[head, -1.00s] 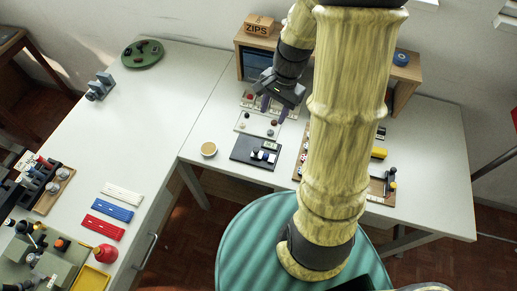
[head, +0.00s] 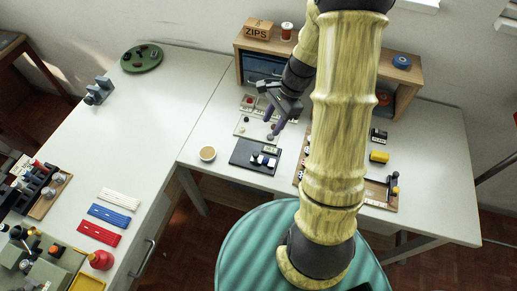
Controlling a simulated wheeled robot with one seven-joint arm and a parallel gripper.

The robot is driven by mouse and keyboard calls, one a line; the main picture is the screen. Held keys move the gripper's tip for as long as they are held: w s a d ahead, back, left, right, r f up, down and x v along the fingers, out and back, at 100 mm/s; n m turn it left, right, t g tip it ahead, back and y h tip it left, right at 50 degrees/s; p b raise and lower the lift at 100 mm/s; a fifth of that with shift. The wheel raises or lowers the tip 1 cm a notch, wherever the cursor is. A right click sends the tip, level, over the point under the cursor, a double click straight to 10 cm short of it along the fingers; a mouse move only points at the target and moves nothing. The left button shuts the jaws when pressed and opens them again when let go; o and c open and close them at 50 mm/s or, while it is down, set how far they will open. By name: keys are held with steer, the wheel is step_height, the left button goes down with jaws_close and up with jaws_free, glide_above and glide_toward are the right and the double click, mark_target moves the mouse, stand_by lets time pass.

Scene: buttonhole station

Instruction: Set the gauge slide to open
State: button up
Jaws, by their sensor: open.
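My gripper (head: 273,124) is open, its two dark purple fingers pointing down over the white panel (head: 243,131), with nothing visible between them. The panel bears small knobs, and the gripper hides part of it. A dark board (head: 240,157) lies just in front of the panel. It carries blue and white blocks (head: 262,160) and a small pale green label (head: 271,149). I cannot tell which part is the gauge slide or how it is set; no marking is readable at this size. Contact between fingers and panel cannot be made out.
A wooden shelf (head: 262,45) with a ZIPS box (head: 257,28) and a red spool (head: 287,32) stands behind. A round cup (head: 207,153) sits left of the dark board. A wooden tray (head: 378,203) lies right, partly behind my arm.

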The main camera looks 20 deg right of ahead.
mark_target(256, 154)
steer(key=x, duration=1.3)
steer(key=shift+f, duration=0.25)
steer(key=shift+c, duration=0.2)
